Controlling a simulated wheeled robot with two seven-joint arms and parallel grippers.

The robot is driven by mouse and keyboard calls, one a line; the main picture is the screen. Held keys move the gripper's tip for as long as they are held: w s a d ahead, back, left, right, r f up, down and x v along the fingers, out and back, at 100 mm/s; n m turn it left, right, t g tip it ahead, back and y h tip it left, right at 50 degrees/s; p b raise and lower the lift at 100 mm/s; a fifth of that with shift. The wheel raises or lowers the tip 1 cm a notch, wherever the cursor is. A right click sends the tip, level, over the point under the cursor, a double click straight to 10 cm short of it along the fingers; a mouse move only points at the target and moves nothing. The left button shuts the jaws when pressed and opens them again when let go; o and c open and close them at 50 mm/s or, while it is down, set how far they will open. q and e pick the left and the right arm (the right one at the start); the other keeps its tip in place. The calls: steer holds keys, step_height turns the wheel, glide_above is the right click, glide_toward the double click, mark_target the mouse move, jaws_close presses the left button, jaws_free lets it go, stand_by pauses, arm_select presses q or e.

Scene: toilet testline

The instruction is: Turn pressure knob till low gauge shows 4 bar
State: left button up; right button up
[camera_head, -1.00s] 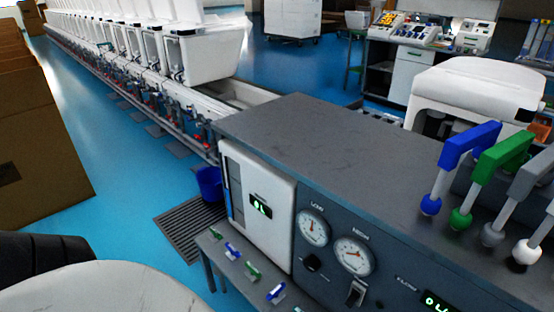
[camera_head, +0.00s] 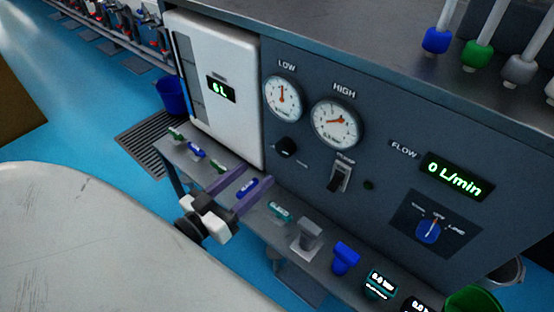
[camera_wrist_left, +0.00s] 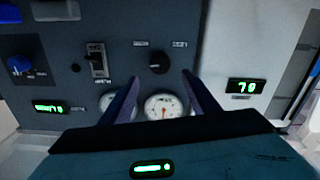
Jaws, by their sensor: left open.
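The black pressure knob (camera_head: 286,147) sits on the dark panel under the low gauge (camera_head: 282,98). The low gauge is round and white, its needle pointing about straight up; I cannot read the value. My left gripper (camera_head: 257,175) has two purple fingers, open and empty, reaching toward the panel below and left of the knob, apart from it. In the left wrist view, upside down, the knob (camera_wrist_left: 159,62) lies ahead between the spread fingers (camera_wrist_left: 155,85), and the low gauge (camera_wrist_left: 163,107) shows nearer. My right gripper is not in view.
The high gauge (camera_head: 336,124) and a pump switch (camera_head: 340,177) sit right of the knob. A flow display (camera_head: 457,176) reads 0 L/min. A shelf (camera_head: 290,228) with several small colored parts runs below the panel. A white box (camera_head: 215,90) stands left.

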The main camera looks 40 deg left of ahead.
mark_target(282, 151)
arm_select(q)
steer(key=w, duration=0.3)
steer(key=w+b, duration=0.1)
steer(key=w, duration=0.2)
steer(key=w+d+b, duration=0.1)
steer(key=w, duration=0.2)
steer(key=shift+w, duration=0.3)
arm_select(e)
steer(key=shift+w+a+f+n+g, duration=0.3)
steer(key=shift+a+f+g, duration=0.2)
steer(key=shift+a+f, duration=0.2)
